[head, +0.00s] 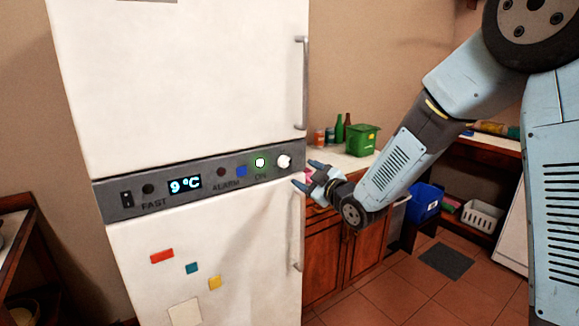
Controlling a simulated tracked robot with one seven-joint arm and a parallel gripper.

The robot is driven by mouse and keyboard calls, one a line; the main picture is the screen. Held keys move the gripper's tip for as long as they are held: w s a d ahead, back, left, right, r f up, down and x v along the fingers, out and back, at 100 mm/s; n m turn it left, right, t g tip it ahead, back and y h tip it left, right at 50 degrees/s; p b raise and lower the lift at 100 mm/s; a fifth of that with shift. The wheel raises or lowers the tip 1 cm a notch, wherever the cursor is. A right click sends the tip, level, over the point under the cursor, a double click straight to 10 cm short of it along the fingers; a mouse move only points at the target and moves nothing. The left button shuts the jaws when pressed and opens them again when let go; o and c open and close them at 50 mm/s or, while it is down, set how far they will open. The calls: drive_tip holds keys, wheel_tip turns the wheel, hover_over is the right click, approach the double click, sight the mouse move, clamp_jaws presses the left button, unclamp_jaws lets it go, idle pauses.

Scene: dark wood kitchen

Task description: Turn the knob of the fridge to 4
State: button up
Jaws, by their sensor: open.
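The white fridge (190,75) stands at the left and middle of the head view. A dark control panel (223,177) runs across it between the upper and lower doors. The white round knob (284,162) is at the panel's right end. Its markings are too small to read. The display (185,185) reads 9 °C, and a lit button (260,162) sits above the word ON. My gripper (303,173) is open and empty. Its fingers point left toward the knob, just right of it in the picture, with a visible gap. The exact depth gap cannot be told.
Vertical handles (301,85) run along the fridge doors' right edges, close to my gripper. A blue bin (425,201) and a white basket (483,217) are at right. The tiled floor between is mostly clear.

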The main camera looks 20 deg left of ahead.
sight(287, 164)
drive_tip(key=x, duration=0.9)
drive_tip(key=shift+c, duration=0.3)
drive_tip(key=c, duration=1)
drive_tip(key=shift+s, duration=0.1)
